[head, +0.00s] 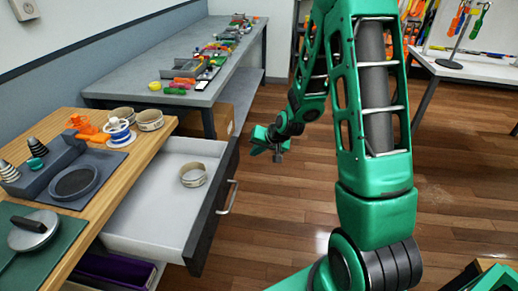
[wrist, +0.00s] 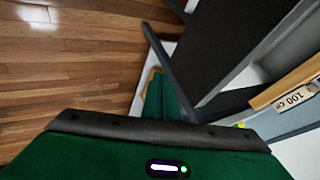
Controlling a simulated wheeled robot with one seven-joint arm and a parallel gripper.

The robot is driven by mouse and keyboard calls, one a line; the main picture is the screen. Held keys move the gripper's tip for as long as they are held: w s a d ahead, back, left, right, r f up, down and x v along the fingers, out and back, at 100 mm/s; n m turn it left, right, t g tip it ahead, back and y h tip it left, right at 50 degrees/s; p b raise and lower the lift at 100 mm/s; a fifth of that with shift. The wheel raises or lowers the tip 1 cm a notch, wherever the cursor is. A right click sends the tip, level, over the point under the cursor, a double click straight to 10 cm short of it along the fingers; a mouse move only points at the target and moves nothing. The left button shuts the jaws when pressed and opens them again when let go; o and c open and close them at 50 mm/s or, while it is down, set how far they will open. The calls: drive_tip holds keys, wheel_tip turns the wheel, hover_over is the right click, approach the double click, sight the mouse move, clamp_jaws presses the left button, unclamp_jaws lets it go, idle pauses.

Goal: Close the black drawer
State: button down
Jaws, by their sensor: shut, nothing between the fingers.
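The black drawer (head: 213,212) stands pulled out from under the wooden table in the head view. It has a dark front, a pale inside and a silver handle (head: 229,197) on its outer face. A beige ring-shaped roll (head: 194,175) lies inside it. My green gripper (head: 262,148) is beyond the drawer's far front corner, to the right of it in the picture, and looks apart from it. In the wrist view the shut fingers (wrist: 163,97) show near a dark panel edge (wrist: 168,68); contact there cannot be told.
The wooden table (head: 150,138) at left holds rolls, a blue-and-white spool and dark fixtures. Below the drawer is a purple-lined compartment (head: 113,270). A grey bench (head: 180,95) with small coloured parts stands behind. The wood floor (head: 262,235) right of the drawer is clear.

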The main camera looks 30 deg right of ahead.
drive_tip(key=shift+w+a+f, duration=0.3)
drive_tip(key=shift+w+a, duration=0.5)
drive_tip(key=shift+a, duration=0.1)
drive_tip(key=shift+w+a+f, duration=0.3)
drive_tip(key=shift+w+a, duration=0.5)
drive_tip(key=shift+a, duration=0.1)
